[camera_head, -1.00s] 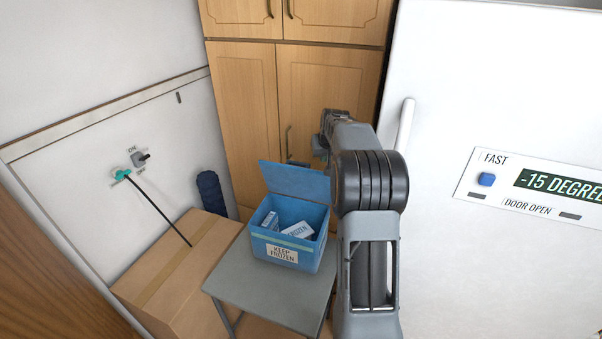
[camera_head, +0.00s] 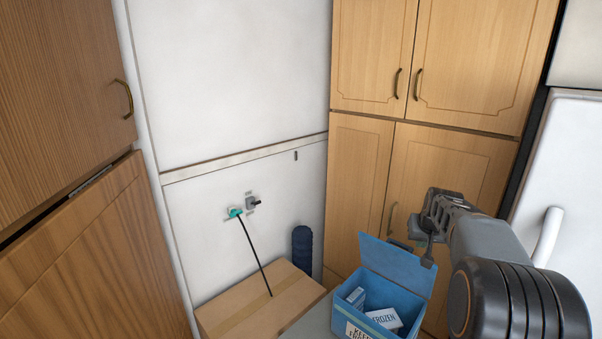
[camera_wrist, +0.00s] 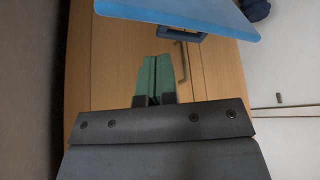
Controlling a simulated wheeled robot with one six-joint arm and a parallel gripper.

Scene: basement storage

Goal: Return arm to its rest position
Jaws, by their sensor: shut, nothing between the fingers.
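My arm (camera_head: 480,245) reaches in from the lower right in the head view, raised and extended over the side of a blue cool box (camera_head: 362,325). My gripper (camera_head: 427,255) is at its far end, in front of the wooden cupboard and beside the box's raised lid (camera_head: 398,265). In the wrist view the green fingers of my gripper (camera_wrist: 156,62) are together with nothing between them. The lid's blue edge (camera_wrist: 190,15) and dark handle (camera_wrist: 182,33) show just beyond the fingertips.
Frozen packets (camera_head: 384,318) lie in the open box, on a grey table (camera_head: 318,320). A cardboard box (camera_head: 262,305), a dark blue roll (camera_head: 302,248) and a wall switch (camera_head: 252,203) are left. Tall cupboards (camera_head: 455,60) stand behind; a white freezer (camera_head: 575,165) is right.

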